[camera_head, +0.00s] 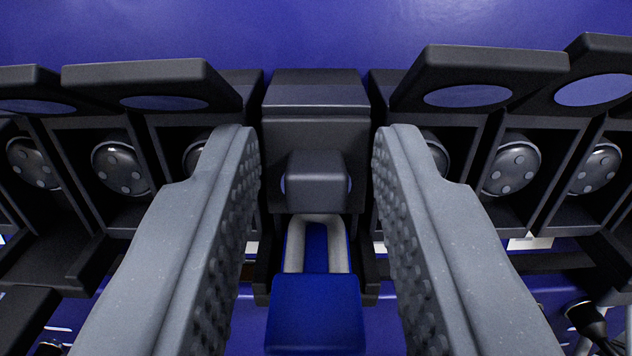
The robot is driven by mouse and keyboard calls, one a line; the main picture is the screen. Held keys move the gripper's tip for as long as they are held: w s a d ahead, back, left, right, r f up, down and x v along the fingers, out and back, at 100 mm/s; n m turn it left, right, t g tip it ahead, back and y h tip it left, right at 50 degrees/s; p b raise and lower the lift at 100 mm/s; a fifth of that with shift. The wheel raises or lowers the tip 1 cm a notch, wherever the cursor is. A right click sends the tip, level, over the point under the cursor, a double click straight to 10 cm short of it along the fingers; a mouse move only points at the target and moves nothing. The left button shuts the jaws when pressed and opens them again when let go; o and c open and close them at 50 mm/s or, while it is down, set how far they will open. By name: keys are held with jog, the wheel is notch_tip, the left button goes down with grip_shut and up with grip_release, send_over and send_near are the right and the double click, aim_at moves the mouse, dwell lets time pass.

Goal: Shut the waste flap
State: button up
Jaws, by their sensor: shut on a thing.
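My gripper (317,140) reaches forward with its two grey, studded fingers, one on each side of a central black flap (316,135). The fingertips lie close against the sides of this flap, and my gripper is shut on it. The flap has a smaller black block (317,180) on its front face and hangs down rather than standing out. Below it is a blue piece (314,312) with a pale grey U-shaped rim (295,245). No label shows, so I cannot tell by marking that this is the waste flap. The fingers hide parts of the neighbouring bays.
Bays on both sides have raised black lids, such as one on the left (150,85) and one on the right (478,75). Round dark caps (120,167) with light dots sit inside them. A blue wall (300,32) is behind. A black fitting (588,320) is at lower right.

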jog(key=shift+f+t+b, duration=0.3)
jog(key=shift+b, duration=0.25)
jog(key=shift+r+b, duration=0.15)
jog(key=shift+b, duration=0.25)
dwell(0.6)
jog(key=shift+w+f+t+b, duration=0.1)
jog(key=shift+f+t+b, duration=0.1)
jog(key=shift+t+b, duration=0.9)
dwell(1.8)
jog(key=o, duration=0.7)
jog(key=shift+c, duration=0.2)
jog(key=shift+b, duration=0.35)
jog(key=shift+b+v, duration=0.8)
jog(key=shift+b, duration=0.05)
jog(key=b+v, duration=1.1)
jog(key=v, duration=0.1)
